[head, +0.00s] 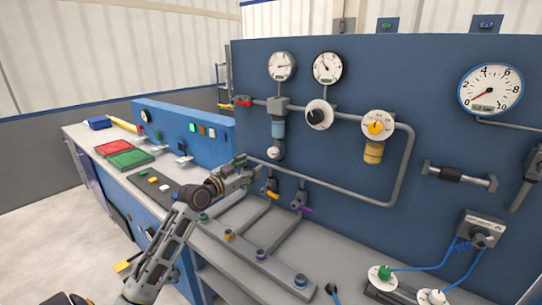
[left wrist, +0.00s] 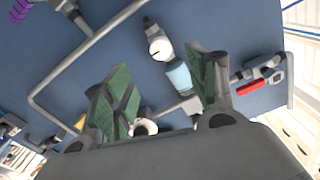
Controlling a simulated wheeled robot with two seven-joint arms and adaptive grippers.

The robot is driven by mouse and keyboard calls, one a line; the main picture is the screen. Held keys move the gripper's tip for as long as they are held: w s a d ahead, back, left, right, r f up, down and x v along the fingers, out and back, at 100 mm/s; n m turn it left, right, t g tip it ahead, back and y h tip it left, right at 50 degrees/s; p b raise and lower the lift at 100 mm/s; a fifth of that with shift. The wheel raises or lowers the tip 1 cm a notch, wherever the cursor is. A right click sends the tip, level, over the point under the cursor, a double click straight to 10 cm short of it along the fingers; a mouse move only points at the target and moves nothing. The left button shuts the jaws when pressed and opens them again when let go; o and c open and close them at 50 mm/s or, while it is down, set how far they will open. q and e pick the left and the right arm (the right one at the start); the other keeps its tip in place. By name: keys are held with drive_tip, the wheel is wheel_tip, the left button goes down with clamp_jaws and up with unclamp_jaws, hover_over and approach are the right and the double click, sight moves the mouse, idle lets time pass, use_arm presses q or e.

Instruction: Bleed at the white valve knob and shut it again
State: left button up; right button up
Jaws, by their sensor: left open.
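The white valve knob (head: 273,153) sits at the bottom of the filter with the light blue bowl (head: 278,128) on the blue panel. In the left wrist view the white knob (left wrist: 160,47) shows beyond and between my fingertips, next to the blue bowl (left wrist: 178,78). My left gripper (head: 248,171) is open and empty, a little left of and below the knob in the head view. Its green-padded fingers (left wrist: 158,70) appear apart from the knob in the left wrist view. The knob's turn position is too small to tell. My right gripper is not in view.
A red-handled valve (head: 243,102) is on the pipe left of the filter. A black-and-white knob (head: 319,115) and yellow regulator (head: 376,127) are to the right. Yellow and purple handled valves (head: 303,208) hang below. Red and green trays (head: 120,150) lie on the left bench.

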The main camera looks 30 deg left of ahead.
use_arm(q)
approach(271, 154)
drive_tip(key=shift+w, duration=0.7)
drive_tip(key=shift+w+d+p, duration=0.1)
drive_tip(key=shift+w+p, duration=0.25)
drive_tip(key=shift+w, duration=0.95)
drive_tip(key=shift+w+d+p, duration=0.15)
drive_tip(key=shift+w+p, duration=0.2)
drive_tip(key=shift+w, duration=0.95)
drive_tip(key=shift+w+d, duration=0.15)
drive_tip(key=shift+w, duration=1.65)
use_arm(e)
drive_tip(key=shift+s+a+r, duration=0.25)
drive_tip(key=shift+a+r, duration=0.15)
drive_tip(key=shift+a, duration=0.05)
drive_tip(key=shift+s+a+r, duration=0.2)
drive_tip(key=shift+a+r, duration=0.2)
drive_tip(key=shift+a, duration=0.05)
use_arm(q)
drive_tip(key=c, duration=1)
drive_tip(key=shift+c, duration=0.2)
